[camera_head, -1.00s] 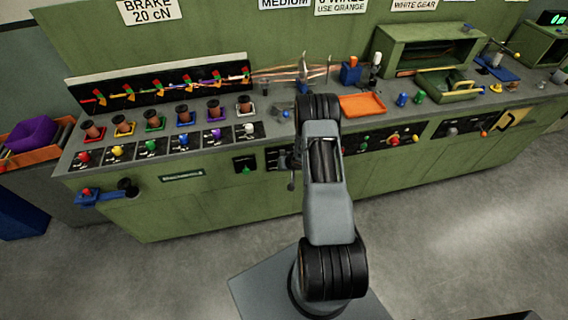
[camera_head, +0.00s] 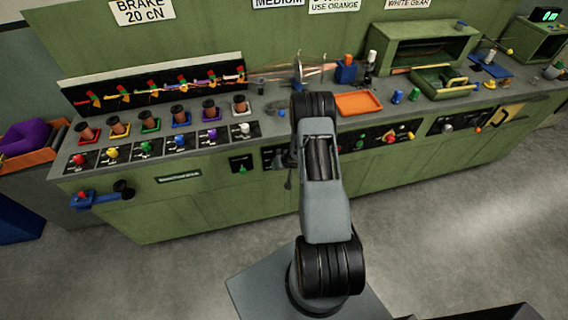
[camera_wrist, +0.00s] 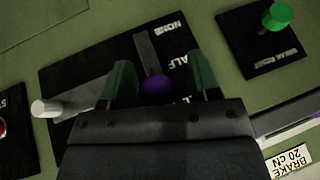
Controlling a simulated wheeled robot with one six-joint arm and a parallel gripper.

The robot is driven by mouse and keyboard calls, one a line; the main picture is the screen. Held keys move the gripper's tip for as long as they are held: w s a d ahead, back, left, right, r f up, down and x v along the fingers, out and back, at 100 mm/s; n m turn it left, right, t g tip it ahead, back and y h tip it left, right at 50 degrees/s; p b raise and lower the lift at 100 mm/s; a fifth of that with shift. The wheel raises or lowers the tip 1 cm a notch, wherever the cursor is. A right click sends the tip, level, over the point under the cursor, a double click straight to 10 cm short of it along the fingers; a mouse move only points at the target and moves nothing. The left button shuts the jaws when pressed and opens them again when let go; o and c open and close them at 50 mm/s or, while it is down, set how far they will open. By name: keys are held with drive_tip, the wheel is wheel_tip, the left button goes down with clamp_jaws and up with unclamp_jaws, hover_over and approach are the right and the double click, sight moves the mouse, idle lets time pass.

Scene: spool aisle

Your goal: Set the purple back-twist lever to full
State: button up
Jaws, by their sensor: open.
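The purple lever knob (camera_wrist: 156,86) shows in the wrist view between the two green fingers of my gripper (camera_wrist: 162,78). The fingers are open, with a visible gap on the right side of the knob; whether either finger touches it I cannot tell. The knob stands over a black plate (camera_wrist: 88,75) with a grey slot (camera_wrist: 146,48). The plate reads NONE at the top and HALF lower down; the lettering further down is mostly hidden by my gripper. In the head view my arm hides this lever and my fingertips.
The head view shows the green bench with a row of coloured knobs, spools and an orange tray (camera_head: 359,104). The floor (camera_head: 450,240) at right is clear.

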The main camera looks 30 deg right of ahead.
drive_tip(key=p+v, duration=0.1)
drive_tip(key=v, duration=1.2)
drive_tip(key=shift+s+r, duration=0.15)
drive_tip(key=shift+s, duration=0.05)
drive_tip(key=shift+d, duration=0.1)
drive_tip(key=s+d+f+g+h, duration=0.1)
drive_tip(key=s+d+g+h, duration=0.1)
drive_tip(key=s+d+h, duration=0.15)
drive_tip(key=s+r+g+h, duration=0.1)
drive_tip(key=s+r+g, duration=0.25)
drive_tip(key=r, duration=0.35)
drive_tip(key=s+a+r+n+t+y, duration=0.1)
drive_tip(key=s+a+r, duration=0.3)
drive_tip(key=a+r, duration=0.7)
drive_tip(key=s+a+r+n+t+y, duration=0.2)
drive_tip(key=s+a+r, duration=0.3)
drive_tip(key=a+r, duration=0.6)
wheel_tip(320, 180, up, 3)
drive_tip(key=shift+a+f+t, duration=0.2)
drive_tip(key=shift+a+t, duration=0.2)
drive_tip(key=shift+t, duration=0.15)
